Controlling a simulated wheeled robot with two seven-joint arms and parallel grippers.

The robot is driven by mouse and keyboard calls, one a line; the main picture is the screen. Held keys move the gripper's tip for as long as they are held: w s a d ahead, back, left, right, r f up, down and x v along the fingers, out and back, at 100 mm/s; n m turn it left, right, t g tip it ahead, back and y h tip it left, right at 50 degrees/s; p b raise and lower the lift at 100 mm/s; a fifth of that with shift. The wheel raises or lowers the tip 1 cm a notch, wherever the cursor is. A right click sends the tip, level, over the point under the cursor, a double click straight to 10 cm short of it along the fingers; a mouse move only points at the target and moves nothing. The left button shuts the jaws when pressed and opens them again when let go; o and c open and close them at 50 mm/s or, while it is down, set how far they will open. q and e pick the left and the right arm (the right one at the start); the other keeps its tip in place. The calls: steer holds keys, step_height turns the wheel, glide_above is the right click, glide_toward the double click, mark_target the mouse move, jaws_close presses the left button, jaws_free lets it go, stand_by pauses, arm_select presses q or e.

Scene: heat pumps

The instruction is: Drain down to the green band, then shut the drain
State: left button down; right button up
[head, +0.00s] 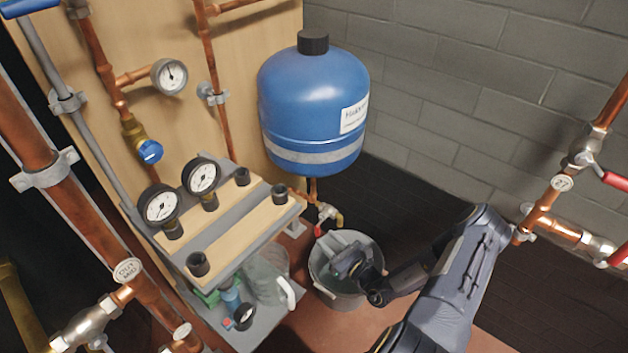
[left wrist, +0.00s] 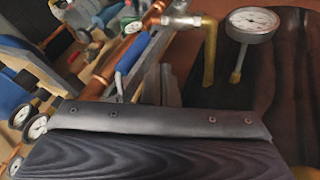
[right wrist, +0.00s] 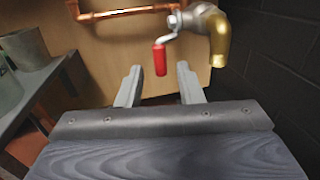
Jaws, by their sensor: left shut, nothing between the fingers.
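The drain valve has a red lever (right wrist: 160,58) hanging down and a brass spout (right wrist: 217,38). In the head view the brass spout (head: 337,217) sits below the blue tank (head: 312,105), above a grey bucket (head: 343,293). My right gripper (right wrist: 160,72) is open; the red lever shows beyond and between its fingers, apparently untouched. I see no water stream from the spout. A round gauge (head: 170,76) hangs on the board; its green band is too small to make out. My left gripper (left wrist: 160,68) is shut and empty, seen only in the left wrist view.
Copper pipes with a red-handled valve (head: 615,180) are at right. In the left wrist view, a gauge (left wrist: 252,22) and pipes are close to the left gripper.

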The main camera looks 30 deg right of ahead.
mark_target(319, 232)
steer(key=shift+w+a+b, duration=0.2)
steer(key=shift+w+b, duration=0.05)
steer(key=shift+w, duration=0.65)
steer(key=shift+w+a+b, duration=0.15)
steer(key=shift+w+b, duration=0.05)
steer(key=shift+w, duration=0.75)
steer(key=shift+w+a+b, duration=0.2)
steer(key=shift+w+b, duration=0.05)
steer(key=shift+w, duration=0.65)
jaws_close()
